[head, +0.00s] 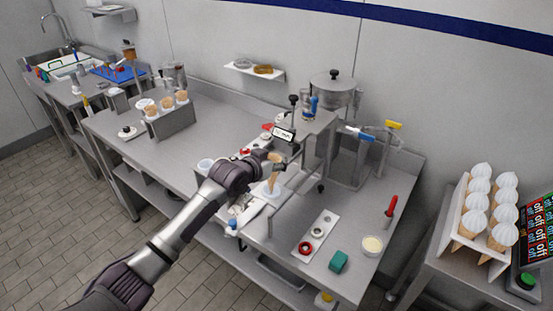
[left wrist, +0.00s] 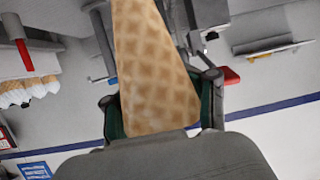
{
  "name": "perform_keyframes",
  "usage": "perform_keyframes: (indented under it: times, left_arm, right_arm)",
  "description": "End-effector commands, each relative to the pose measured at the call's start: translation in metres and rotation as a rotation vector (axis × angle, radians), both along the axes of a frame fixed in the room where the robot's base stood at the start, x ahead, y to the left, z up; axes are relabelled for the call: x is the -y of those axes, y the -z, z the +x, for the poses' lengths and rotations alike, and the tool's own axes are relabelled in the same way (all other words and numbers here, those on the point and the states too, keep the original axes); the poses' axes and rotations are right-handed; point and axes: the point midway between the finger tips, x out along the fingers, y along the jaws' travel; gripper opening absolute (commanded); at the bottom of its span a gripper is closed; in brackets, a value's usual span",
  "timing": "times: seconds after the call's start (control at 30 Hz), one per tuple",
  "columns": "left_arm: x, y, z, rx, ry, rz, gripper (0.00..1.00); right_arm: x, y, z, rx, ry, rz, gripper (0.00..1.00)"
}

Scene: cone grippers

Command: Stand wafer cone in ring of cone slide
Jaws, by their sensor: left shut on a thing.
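The wafer cone (head: 274,178) is small and tan in the head view, beside my left gripper (head: 268,163) at the middle of the steel counter. In the left wrist view the cone (left wrist: 155,65) fills the middle, with its waffle pattern plain, between the green-padded fingers of my left gripper (left wrist: 160,112), which is shut on it. A whitish round part (head: 271,190), perhaps the ring of the cone slide, shows just below the cone. I cannot tell whether the cone is inside it or above it. My right gripper is not in view.
A steel machine (head: 330,125) stands behind the cone. A rack of several cones (head: 170,122) is at the left. The counter between the rack and my arm is largely clear.

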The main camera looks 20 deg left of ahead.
Motion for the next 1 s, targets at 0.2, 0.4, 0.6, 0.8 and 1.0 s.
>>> perform_keyframes:
  times: [0.2, 0.4, 0.6, 0.8, 1.0]
  left_arm:
    - [0.000, 0.008, 0.000, 0.000, 0.000, 0.000, 0.35]
    - [0.000, 0.014, 0.000, 0.000, 0.000, 0.000, 0.35]
    - [0.000, 0.020, 0.000, 0.000, 0.001, 0.000, 0.35]
    - [0.000, 0.026, 0.000, -0.001, 0.000, 0.000, 0.35]
    - [0.000, 0.032, 0.000, 0.000, 0.000, 0.000, 0.35]
  right_arm:
    - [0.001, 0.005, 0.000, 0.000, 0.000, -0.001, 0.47]
    - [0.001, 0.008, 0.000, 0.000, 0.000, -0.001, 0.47]
    - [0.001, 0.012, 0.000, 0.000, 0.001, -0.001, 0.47]
    - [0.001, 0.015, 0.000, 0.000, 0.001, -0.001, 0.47]
    - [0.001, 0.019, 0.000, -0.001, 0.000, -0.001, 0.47]
